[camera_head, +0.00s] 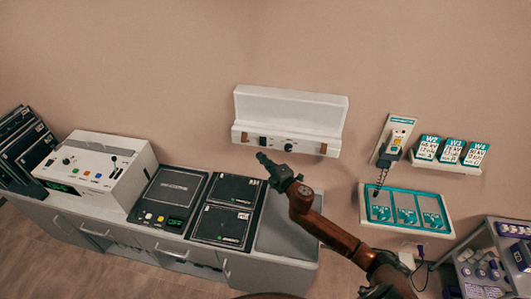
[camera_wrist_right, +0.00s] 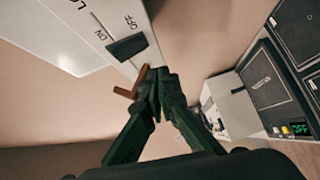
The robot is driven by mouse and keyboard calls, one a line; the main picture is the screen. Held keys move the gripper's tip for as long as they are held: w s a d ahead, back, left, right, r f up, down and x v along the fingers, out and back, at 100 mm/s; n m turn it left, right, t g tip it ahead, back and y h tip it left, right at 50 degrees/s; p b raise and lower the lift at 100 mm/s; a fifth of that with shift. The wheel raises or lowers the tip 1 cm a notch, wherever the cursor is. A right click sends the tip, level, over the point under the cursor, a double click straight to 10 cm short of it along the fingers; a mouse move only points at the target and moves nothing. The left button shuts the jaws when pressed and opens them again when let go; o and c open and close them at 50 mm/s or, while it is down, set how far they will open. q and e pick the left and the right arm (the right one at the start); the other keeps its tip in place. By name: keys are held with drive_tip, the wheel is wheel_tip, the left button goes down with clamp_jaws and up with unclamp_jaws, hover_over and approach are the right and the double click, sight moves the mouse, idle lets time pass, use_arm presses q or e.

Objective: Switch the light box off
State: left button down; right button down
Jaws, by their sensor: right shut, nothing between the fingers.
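The light box (camera_head: 290,112) is a white wall-mounted unit with a slanted panel and a control strip below. My right gripper (camera_head: 262,157) is shut and empty, just below the strip's left end. In the right wrist view its closed fingertips (camera_wrist_right: 161,76) overlap a brown clip (camera_wrist_right: 140,82); contact is unclear. My left gripper is not in view.
A counter below holds a white console (camera_head: 95,170), a black device with a green display (camera_head: 168,198) and dark flat cassettes (camera_head: 228,208). On the right wall are a handset holder (camera_head: 394,139), labelled blocks and a teal-edged panel (camera_head: 406,209). The wall around the light box is bare.

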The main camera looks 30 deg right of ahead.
drive_tip(key=s+f+b, duration=0.1)
drive_tip(key=s+b, duration=0.1)
drive_tip(key=s, duration=0.8)
drive_tip(key=shift+s+d+f, duration=0.15)
drive_tip(key=shift+d, duration=0.3)
